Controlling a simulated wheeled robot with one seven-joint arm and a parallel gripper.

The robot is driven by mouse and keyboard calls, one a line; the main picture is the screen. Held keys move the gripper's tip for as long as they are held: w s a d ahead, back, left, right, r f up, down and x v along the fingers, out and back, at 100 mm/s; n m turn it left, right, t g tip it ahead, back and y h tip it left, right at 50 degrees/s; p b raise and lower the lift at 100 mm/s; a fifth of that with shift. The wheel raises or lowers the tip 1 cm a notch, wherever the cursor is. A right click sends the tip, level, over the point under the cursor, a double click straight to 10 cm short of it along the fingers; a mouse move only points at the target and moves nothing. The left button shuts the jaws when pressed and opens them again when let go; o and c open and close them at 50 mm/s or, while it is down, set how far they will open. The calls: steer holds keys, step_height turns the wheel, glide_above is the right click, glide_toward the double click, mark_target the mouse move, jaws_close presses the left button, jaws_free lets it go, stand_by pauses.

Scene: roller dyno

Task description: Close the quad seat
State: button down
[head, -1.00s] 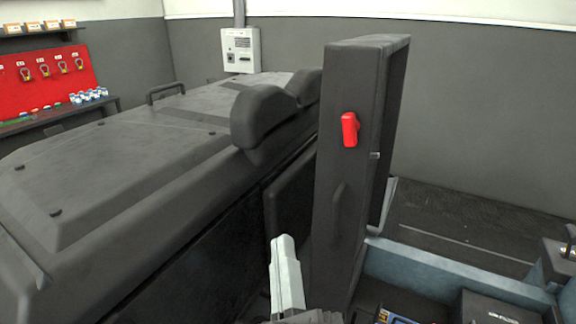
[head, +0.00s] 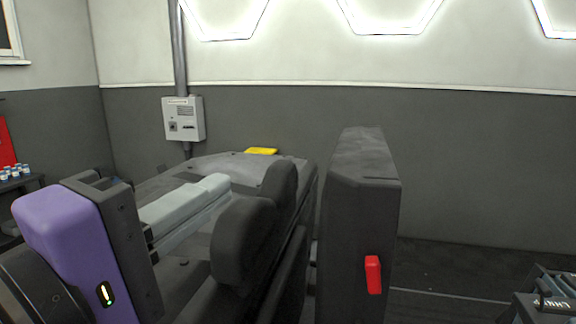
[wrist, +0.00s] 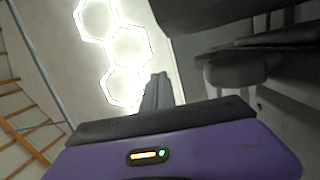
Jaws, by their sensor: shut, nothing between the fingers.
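The quad seat appears to be the tall dark panel (head: 358,210) standing upright right of centre in the head view. A red latch or handle (head: 373,275) is on its near face, low down. In the wrist view the purple gripper body and shut fingers (wrist: 158,88) show. The seat's hinge and lower edge are hidden.
A long dark body (head: 245,170) with a yellow object (head: 261,151) on top runs behind my gripper. A grey wall box (head: 184,118) hangs at the back left. Dark open floor (head: 450,265) lies right of the panel, with equipment (head: 545,295) at the lower right.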

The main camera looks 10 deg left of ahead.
steer(key=w+d+f+g+b, duration=0.1)
steer(key=w+d+b, duration=0.3)
steer(key=w+d, duration=0.4)
steer(key=shift+w+f+n+h, duration=0.3)
steer(key=shift+w+h, duration=0.1)
steer(key=shift+w, duration=0.25)
